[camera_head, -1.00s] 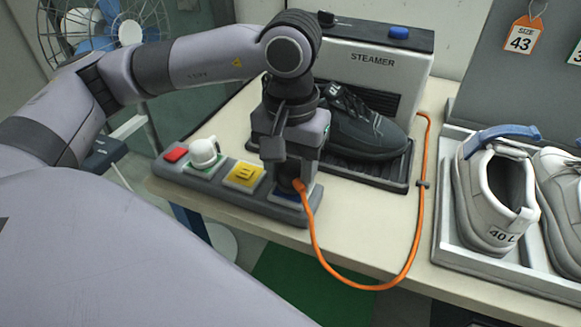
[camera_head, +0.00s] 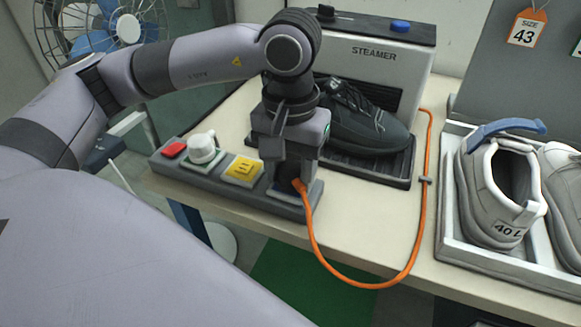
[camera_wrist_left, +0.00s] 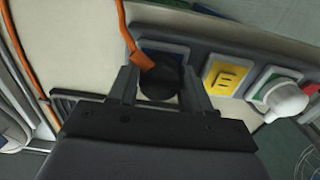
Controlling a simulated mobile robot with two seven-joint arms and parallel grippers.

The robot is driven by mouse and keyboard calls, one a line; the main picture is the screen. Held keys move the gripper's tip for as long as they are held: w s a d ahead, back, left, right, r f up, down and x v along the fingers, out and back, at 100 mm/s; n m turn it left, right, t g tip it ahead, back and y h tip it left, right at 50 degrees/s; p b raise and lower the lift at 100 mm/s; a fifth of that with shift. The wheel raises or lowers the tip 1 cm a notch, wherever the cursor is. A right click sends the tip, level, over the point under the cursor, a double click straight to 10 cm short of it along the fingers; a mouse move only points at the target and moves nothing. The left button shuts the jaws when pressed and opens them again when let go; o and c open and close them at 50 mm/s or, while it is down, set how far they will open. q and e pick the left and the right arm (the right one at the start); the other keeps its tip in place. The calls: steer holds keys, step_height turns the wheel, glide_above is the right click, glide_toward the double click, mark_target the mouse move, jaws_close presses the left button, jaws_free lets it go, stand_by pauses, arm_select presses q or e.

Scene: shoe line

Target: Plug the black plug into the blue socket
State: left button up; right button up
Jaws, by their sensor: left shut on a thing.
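The black plug (camera_wrist_left: 160,82) with its orange cable (camera_head: 311,225) is between the fingers of my left gripper (camera_head: 287,178), which is shut on it. In the left wrist view the plug is between both fingers of the gripper (camera_wrist_left: 160,92), over the blue socket (camera_wrist_left: 172,47). In the head view the blue socket (camera_head: 313,193) is at the right end of the grey power strip (camera_head: 230,186), mostly hidden under the gripper. The plug is at or just above the socket face; I cannot tell whether its pins are in. My right gripper is not in view.
The strip also carries a yellow socket (camera_head: 243,169), a white plug (camera_head: 203,149) in a green-edged socket and a red switch (camera_head: 174,149). A steamer (camera_head: 375,60) with a dark shoe (camera_head: 365,128) stands behind. A tray (camera_head: 447,235) of pale shoes is at right.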

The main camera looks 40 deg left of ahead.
arm_select(q)
steer(key=o, duration=1.2)
steer(key=shift+c, duration=0.2)
steer(key=shift+r, duration=0.6)
step_height(320, 180, up, 6)
steer(key=shift+f, duration=0.1)
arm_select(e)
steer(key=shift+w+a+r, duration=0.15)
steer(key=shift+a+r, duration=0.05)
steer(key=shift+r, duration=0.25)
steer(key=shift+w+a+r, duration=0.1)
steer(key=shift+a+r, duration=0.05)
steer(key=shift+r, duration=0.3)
